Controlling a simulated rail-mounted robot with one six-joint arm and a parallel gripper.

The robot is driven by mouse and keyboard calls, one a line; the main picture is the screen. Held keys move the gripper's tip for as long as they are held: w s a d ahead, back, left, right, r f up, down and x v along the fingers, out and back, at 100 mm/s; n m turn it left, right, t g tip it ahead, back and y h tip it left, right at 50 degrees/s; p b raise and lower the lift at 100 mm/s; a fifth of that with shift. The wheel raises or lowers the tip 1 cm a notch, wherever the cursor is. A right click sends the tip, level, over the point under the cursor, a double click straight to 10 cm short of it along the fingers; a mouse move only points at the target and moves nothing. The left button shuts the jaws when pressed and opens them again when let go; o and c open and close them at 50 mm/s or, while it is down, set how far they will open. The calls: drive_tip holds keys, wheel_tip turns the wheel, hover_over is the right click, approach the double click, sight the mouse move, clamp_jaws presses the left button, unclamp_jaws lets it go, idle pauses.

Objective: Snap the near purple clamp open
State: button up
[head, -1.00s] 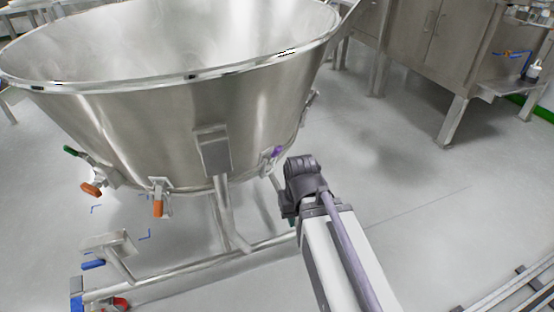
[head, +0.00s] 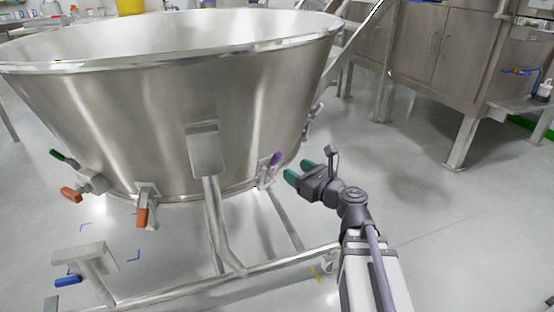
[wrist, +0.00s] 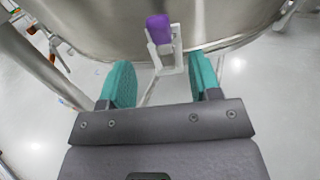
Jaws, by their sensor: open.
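The purple clamp (head: 275,159) sits low on the near right side of the steel bowl (head: 130,120). In the wrist view its purple handle (wrist: 158,30) stands up on a pale metal bracket, just beyond and between my fingertips. My gripper (head: 300,172) has teal fingers and points left toward the clamp, with a small gap between them. In the wrist view my gripper (wrist: 162,80) is open and empty, one finger on each side of the clamp's line. The fingers do not appear to touch the handle.
Orange clamps (head: 142,214) and a green handle (head: 57,154) are along the bowl's lower left. The bowl stands on a tubular frame (head: 225,240) with a blue pedal (head: 68,281). Steel cabinets (head: 430,50) stand at back right. The floor (head: 430,180) right of my arm is clear.

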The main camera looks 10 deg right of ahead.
sight(279, 159)
drive_tip(key=x, duration=0.8)
drive_tip(key=shift+w+a, duration=0.25)
drive_tip(key=shift+w, duration=0.05)
clamp_jaws()
